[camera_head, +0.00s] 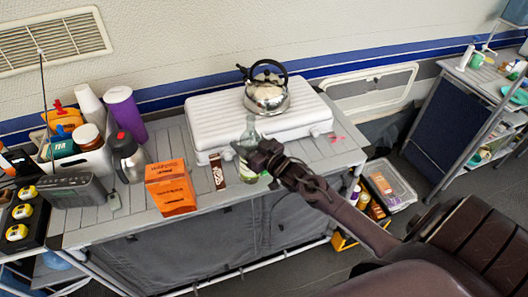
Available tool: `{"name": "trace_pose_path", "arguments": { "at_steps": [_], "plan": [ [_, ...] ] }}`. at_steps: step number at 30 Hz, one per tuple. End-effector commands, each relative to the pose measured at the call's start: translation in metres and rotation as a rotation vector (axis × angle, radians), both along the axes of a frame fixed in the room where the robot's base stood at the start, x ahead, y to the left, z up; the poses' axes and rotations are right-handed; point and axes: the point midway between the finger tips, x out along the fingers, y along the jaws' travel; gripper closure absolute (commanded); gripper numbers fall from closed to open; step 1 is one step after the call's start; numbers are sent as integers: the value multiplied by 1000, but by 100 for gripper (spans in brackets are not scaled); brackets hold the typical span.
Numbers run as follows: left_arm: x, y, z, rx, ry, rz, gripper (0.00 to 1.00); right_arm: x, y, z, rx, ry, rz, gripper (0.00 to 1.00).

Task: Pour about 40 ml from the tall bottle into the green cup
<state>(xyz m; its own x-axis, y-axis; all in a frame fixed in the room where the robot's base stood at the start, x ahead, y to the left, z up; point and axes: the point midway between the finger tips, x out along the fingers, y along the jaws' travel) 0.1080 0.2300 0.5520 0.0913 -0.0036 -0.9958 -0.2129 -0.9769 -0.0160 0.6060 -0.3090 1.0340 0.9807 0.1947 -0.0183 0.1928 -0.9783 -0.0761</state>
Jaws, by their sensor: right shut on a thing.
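The tall bottle (249,133) is clear, greenish glass and stands about upright at the front edge of the white case, above the grey slatted counter. My right gripper (259,158) comes in from the lower right and is shut on the bottle, covering part of its body. I cannot tell whether the bottle's base touches the counter. I cannot make out a green cup beside the bottle. A small green item (477,61) is on the far right table, too small to identify surely. My left gripper is not in view.
The white case (215,125) bears a steel kettle (267,97) close behind the bottle. A brown packet (217,172) and an orange box (171,188) stand left of it. A steel jug (128,158) and a purple tumbler (125,113) are farther left.

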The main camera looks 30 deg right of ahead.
Motion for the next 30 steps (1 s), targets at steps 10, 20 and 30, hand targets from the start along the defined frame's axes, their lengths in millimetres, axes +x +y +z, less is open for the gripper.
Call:
{"name": "trace_pose_path", "arguments": {
  "at_steps": [10,20,30],
  "plan": [
    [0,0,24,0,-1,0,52,2,-2,35,-61,-31,1,70],
    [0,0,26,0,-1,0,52,2,-3,39,-72,-36,1,70],
    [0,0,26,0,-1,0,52,2,-3,39,-71,-36,1,70]
  ]
}}
